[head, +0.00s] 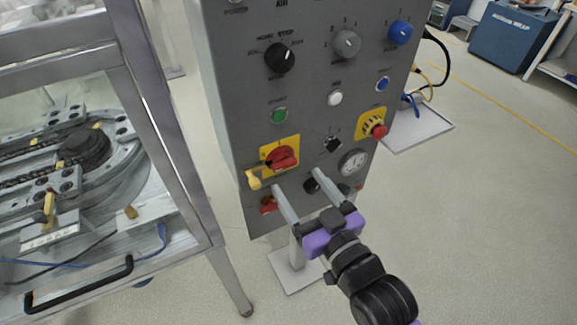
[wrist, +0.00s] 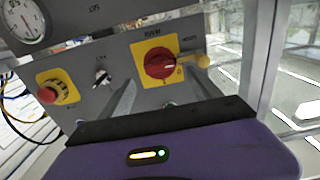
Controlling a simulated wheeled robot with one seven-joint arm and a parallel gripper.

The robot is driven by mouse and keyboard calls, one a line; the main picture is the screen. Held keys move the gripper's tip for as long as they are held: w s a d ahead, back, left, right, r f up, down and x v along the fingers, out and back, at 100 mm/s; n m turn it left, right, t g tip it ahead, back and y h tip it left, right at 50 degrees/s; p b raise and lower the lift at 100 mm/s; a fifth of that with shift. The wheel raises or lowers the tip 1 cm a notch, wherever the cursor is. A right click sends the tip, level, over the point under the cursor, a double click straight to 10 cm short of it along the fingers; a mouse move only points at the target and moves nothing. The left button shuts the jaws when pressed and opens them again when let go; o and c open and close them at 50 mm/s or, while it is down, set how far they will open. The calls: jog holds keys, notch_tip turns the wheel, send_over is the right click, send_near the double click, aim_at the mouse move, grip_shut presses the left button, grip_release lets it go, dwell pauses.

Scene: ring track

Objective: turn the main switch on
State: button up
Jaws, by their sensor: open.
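The main switch (head: 281,158) is a red rotary knob on a yellow plate, low on the grey control panel in the head view. It also shows in the wrist view (wrist: 160,64), upper middle, with a yellow tag beside it. My gripper (head: 297,178) has a purple body and two grey fingers spread apart, with nothing between them. It is in front of the panel's lower part, its left fingertip just below the switch. In the wrist view the fingers point up toward the panel, and the knob is clear of them. I cannot tell the exact gap to the panel.
A green button (head: 279,116) is above. A metal-framed machine (head: 165,130) stands close on the left. Floor (head: 480,220) is free on the right.

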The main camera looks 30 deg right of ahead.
aim_at(286, 165)
jog(key=shift+w+p, duration=0.35)
jog(key=shift+w, duration=2.55)
jog(key=c, duration=1.4)
